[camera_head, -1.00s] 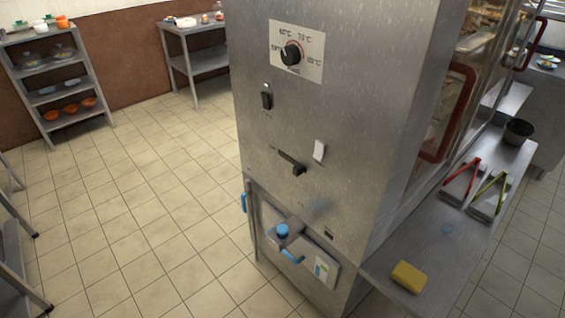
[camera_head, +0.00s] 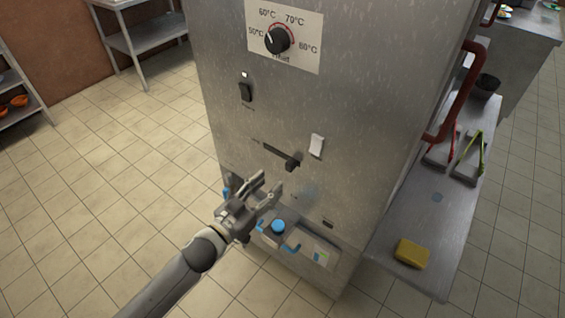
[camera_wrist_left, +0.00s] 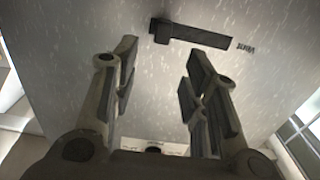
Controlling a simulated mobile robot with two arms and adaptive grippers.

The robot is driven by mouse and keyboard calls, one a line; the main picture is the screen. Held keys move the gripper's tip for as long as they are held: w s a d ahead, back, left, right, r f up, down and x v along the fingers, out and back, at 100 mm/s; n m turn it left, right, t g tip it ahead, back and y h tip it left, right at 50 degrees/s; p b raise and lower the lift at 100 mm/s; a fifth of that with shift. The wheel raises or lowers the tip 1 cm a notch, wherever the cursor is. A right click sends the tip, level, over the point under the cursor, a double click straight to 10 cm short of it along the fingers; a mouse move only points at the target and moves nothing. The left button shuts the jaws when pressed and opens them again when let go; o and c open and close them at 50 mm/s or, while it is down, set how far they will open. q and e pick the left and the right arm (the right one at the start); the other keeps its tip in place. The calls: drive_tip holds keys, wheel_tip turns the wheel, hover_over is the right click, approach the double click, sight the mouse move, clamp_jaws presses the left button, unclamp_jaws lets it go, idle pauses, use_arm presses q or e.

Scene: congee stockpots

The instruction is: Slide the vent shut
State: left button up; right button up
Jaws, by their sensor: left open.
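The vent slider is a dark slot with a black knob (camera_head: 292,165) on the steel cabinet's front (camera_head: 215,60). In the head view the knob sits at the slot's right end. In the left wrist view the picture is turned over: the knob (camera_wrist_left: 160,31) shows at the slot's left end, and the vent label (camera_wrist_left: 246,47) lies beyond the other end. My left gripper (camera_head: 271,182) is open and empty, just below and left of the knob. In the wrist view its spread fingers (camera_wrist_left: 162,58) point toward the knob, apart from it. My right gripper is not in view.
Above the vent are a temperature dial (camera_head: 277,41) and a black switch (camera_head: 245,91). A white tag (camera_head: 316,145) is right of the knob. A blue cap (camera_head: 278,227) sits below my gripper. A side shelf (camera_head: 385,225) holds a yellow sponge (camera_head: 411,253) and tongs.

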sight(287, 165)
use_arm(q)
drive_tip(key=x, duration=0.9)
drive_tip(key=shift+w, duration=0.1)
clamp_jaws()
